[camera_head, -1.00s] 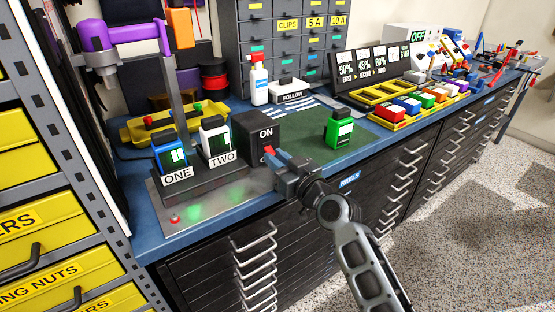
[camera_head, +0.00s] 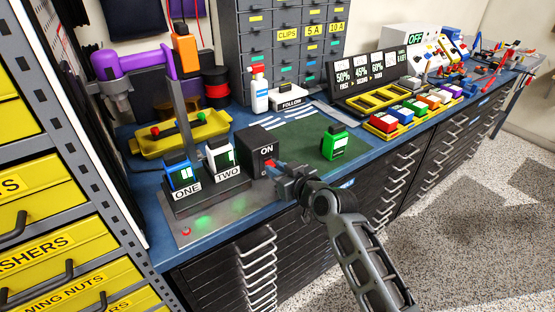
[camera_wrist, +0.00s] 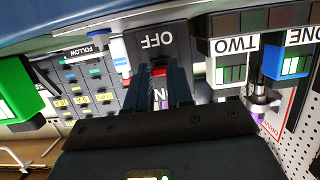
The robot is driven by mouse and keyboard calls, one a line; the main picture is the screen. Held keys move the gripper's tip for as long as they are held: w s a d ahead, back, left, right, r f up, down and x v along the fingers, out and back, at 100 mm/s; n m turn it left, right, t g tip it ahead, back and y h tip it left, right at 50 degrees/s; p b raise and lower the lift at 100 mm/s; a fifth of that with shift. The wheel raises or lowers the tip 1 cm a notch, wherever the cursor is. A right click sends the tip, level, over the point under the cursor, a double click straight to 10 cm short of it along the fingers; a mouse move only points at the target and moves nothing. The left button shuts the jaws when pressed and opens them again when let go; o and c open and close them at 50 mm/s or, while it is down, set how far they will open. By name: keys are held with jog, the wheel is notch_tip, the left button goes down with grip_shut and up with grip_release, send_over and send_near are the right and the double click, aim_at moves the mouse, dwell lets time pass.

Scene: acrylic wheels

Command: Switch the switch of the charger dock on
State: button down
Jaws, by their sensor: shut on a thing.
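The charger dock (camera_head: 205,222) is a grey metal plate on the near left of the bench. A blue battery (camera_head: 180,174) stands in slot ONE and a white one (camera_head: 218,156) in slot TWO. The switch is a black box (camera_head: 252,142) at the dock's right end, marked ON above and OFF below. Its red lever (camera_wrist: 159,71) shows in the wrist view between my fingertips, between the two words. My gripper (camera_head: 275,168) reaches the box's front from the right and is shut on the lever. My fingers partly hide ON in the wrist view and OFF in the head view.
A green battery (camera_head: 334,146) stands on the dark green mat right of the switch. A yellow tray (camera_head: 157,146) lies behind the dock. A spray bottle (camera_head: 259,92) and the FOLLOW block (camera_head: 289,101) stand farther back. Drawers fill the bench front below my arm.

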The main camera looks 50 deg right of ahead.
jog(key=shift+r+g+y+p, duration=0.3)
jog(key=shift+r+g+p, duration=0.3)
jog(key=shift+g+p, duration=0.25)
jog(key=shift+w+d+r+g+y, duration=0.15)
jog(key=shift+r+g, duration=0.1)
jog(key=shift+g, duration=0.4)
jog(key=shift+w+a+r+g+y, duration=0.1)
jog(key=shift+r+g+y, duration=0.15)
jog(key=shift+g, duration=0.4)
jog(key=shift+w+d+r+g+y, duration=0.1)
jog(key=shift+r+g, duration=0.15)
jog(key=shift+g, duration=0.4)
jog(key=c, duration=1)
grip_release()
jog(key=v, duration=0.7)
jog(key=shift+s+r+b, duration=0.25)
jog(key=shift+b, duration=0.05)
